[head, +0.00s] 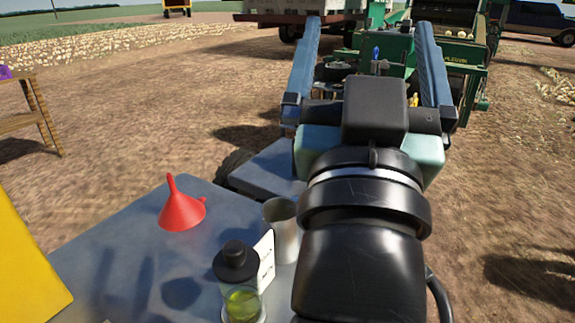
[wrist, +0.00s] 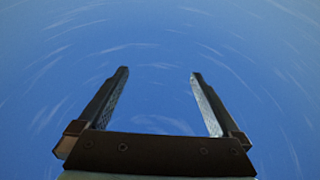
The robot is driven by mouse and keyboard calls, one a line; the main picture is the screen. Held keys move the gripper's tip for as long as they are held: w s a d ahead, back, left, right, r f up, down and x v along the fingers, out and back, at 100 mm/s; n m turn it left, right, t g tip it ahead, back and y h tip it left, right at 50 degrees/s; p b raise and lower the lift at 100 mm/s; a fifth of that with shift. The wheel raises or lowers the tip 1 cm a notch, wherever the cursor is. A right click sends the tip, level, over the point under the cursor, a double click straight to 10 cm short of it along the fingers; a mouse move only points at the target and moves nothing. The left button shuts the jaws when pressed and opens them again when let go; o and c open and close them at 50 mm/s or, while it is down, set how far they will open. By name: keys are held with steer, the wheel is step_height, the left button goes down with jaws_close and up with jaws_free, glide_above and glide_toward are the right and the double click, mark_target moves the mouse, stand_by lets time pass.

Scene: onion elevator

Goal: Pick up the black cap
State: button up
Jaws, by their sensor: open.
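A black cap (head: 236,258) sits on a clear bottle (head: 243,305) holding yellow-green liquid, on the blue-grey table at the lower middle of the head view. The bottle's lower end is cut off by the frame. My gripper (head: 367,40) is in the upper right of the head view, farther out than the bottle and well apart from the cap. Its two blue fingers are spread wide with nothing held between them. In the wrist view my gripper (wrist: 159,73) is also open and empty, against a blue background with faint pale streaks. The cap is not in the wrist view.
A metal cup (head: 283,232) and a white card (head: 265,259) stand close beside the bottle. A red funnel (head: 182,211) is on the table (head: 125,245) to the left. A yellow object (head: 25,260) is at the left edge. Green machinery (head: 465,75) stands behind my gripper.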

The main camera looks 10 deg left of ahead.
steer(key=w+r+m+g+p, duration=0.2)
steer(key=w+r+g+p, duration=0.5)
steer(key=p, duration=1.3)
steer(key=m+g+h+p, duration=0.2)
steer(key=m+g+p, duration=1)
steer(key=m+g, duration=0.45)
glide_toward(232, 247)
steer(key=shift+n, duration=0.45)
steer(key=f+b, duration=0.2)
steer(key=d+f+b, duration=0.1)
steer(key=f+b, duration=0.1)
steer(key=shift+f+b, duration=0.4)
steer(key=shift+d+f+b, duration=0.15)
steer(key=shift+f+b, duration=0.4)
steer(key=shift+f, duration=0.25)
steer(key=shift+w+d+f+p, duration=0.1)
steer(key=shift+d+f+p, duration=0.15)
steer(key=shift+f, duration=0.95)
steer(key=shift+w+d+f+p, duration=0.1)
steer(key=shift+f+p, duration=0.15)
steer(key=shift+f, duration=0.9)
steer(key=c, duration=1.2)
